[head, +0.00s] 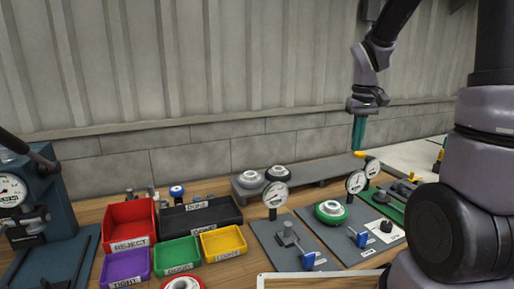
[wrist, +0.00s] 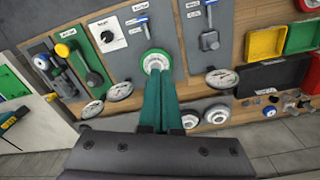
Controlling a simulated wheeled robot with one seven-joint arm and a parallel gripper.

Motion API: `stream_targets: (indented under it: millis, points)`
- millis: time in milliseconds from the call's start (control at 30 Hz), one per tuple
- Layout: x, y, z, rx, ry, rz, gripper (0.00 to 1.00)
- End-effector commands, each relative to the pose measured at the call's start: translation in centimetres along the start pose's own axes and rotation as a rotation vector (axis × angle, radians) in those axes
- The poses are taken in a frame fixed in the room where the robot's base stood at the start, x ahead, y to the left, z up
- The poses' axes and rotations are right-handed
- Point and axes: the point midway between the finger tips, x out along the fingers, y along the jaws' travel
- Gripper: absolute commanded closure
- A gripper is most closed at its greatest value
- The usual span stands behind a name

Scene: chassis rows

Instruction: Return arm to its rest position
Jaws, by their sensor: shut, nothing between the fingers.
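My gripper (head: 359,134) hangs from my arm at the upper right of the head view, pointing down above the back of the bench. Its teal fingers are together with nothing between them. In the wrist view the closed fingers (wrist: 160,108) point out over the bench, apart from it. The arm is raised and bent, with its larger links along the right side of the head view.
Below stand dial gauges (head: 275,194) on grey plates and a green-rimmed wheel (head: 330,212). A grey shelf (head: 320,178) bears two wheels. Coloured bins, including a red one (head: 128,222), stand left. A press (head: 40,205) stands far left. A wall (head: 200,70) rises behind.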

Motion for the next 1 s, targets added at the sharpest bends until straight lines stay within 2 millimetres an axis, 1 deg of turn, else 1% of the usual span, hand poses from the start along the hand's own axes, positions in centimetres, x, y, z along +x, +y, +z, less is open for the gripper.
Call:
stream_targets:
  millis: [33,200,400,500,600,700,800,1000]
  points:
    - [-1.7,-0.2,0.7,0.026,0.042,-0.009,1.00]
    - [-6.1,-1.1,3.1,0.119,0.161,-0.052,1.00]
    - [-10.4,-2.2,6.5,0.221,0.297,-0.116,1.00]
    - [-12.1,-2.7,8.4,0.269,0.364,-0.153,1.00]
    - [-13.6,-3.2,10.2,0.313,0.425,-0.192,1.00]
    - [-14.6,-3.7,11.7,0.349,0.474,-0.227,1.00]
    - [-15.2,-4.0,12.8,0.374,0.508,-0.253,1.00]
    - [-15.6,-4.2,13.6,0.394,0.533,-0.275,1.00]
